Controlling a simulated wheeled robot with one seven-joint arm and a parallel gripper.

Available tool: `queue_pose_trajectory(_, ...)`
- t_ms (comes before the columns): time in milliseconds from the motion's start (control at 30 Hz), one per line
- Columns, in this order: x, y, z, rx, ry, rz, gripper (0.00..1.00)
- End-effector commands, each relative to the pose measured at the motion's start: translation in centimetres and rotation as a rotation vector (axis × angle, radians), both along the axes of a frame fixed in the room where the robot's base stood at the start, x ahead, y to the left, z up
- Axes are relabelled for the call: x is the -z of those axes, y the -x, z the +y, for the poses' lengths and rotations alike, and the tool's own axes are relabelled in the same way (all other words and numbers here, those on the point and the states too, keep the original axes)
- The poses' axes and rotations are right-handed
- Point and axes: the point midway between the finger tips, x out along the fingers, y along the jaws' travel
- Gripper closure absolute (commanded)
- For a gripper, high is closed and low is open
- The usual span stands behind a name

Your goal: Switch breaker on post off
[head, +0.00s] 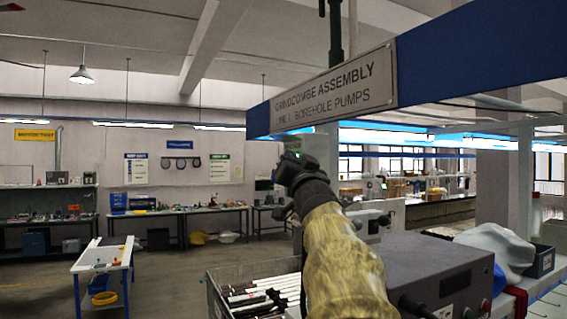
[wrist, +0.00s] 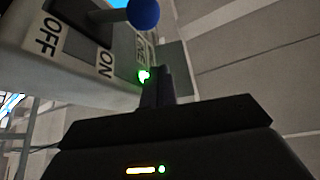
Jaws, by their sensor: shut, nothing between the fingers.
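In the wrist view the breaker box (wrist: 95,75) is a pale grey housing at the upper left, seen tilted. It carries an OFF label (wrist: 45,38) and an ON label (wrist: 105,63). A blue ball knob (wrist: 143,13) at the top edge is the end of its lever, which leans toward the ON side. A green lamp (wrist: 144,76) glows close to my fingers in the picture. My gripper (wrist: 157,72) is shut and empty, below the knob in the picture; contact cannot be told. In the head view my gripper (head: 290,170) is raised ahead, and the breaker is not clearly visible there.
A large overhead sign (head: 335,92) spans the upper right. A dark grey box (head: 420,270) and a bin of rods (head: 265,295) lie around my arm at the lower right. A small white table (head: 105,257) stands at left, with open floor beside it.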

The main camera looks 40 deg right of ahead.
Motion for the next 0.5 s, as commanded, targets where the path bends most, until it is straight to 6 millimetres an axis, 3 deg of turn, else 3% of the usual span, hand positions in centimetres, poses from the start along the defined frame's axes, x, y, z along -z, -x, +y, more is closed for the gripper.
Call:
queue_pose_trajectory(133,-1.0,-1.4,-0.6,-0.002,-0.003,0.000,1.00)
queue_pose_trajectory(500,2.6,-2.1,0.5,-0.002,-0.001,0.002,1.00)
